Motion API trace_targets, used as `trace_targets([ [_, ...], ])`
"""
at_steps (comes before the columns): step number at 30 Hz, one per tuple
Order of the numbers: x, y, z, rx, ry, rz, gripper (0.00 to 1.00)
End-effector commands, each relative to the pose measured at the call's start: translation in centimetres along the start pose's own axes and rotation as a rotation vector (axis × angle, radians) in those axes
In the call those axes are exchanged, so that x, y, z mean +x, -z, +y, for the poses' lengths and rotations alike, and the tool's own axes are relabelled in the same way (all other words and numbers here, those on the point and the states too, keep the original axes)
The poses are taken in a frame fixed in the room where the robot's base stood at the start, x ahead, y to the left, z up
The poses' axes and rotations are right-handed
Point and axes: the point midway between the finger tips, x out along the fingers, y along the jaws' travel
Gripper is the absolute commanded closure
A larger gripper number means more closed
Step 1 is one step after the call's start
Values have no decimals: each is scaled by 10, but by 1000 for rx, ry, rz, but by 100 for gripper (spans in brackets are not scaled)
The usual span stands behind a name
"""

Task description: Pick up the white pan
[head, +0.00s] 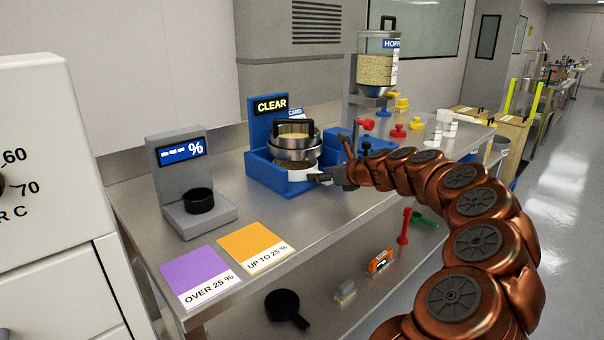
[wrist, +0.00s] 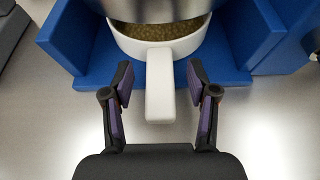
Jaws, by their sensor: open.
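The white pan (wrist: 122,42) sits in the blue stand, under a round metal sieve (wrist: 158,8), with brown grainy material inside it. Its white handle (wrist: 160,90) points out of the stand's open front toward my gripper. In the head view the pan (head: 300,173) is partly hidden by the sieve and my gripper. My gripper (wrist: 160,78) is open, with one finger on each side of the handle and a gap on both sides. In the head view my gripper (head: 318,178) is at the stand's front.
The blue stand (head: 262,172) has side walls and a CLEAR sign (head: 271,105). A grey scale (head: 198,216) with a black cup stands left. Purple (head: 199,277) and orange (head: 255,247) cards lie on the front left bench. A hopper (head: 377,70) stands behind right.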

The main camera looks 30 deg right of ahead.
Motion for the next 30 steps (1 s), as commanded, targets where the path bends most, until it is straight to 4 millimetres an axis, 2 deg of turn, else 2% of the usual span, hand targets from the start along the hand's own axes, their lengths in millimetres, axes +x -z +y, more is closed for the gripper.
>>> trace_targets([
  [10,5,0,0,-1,0,1,42],
  [27,5,0,0,-1,0,1,100],
  [30,5,0,0,-1,0,1,100],
])
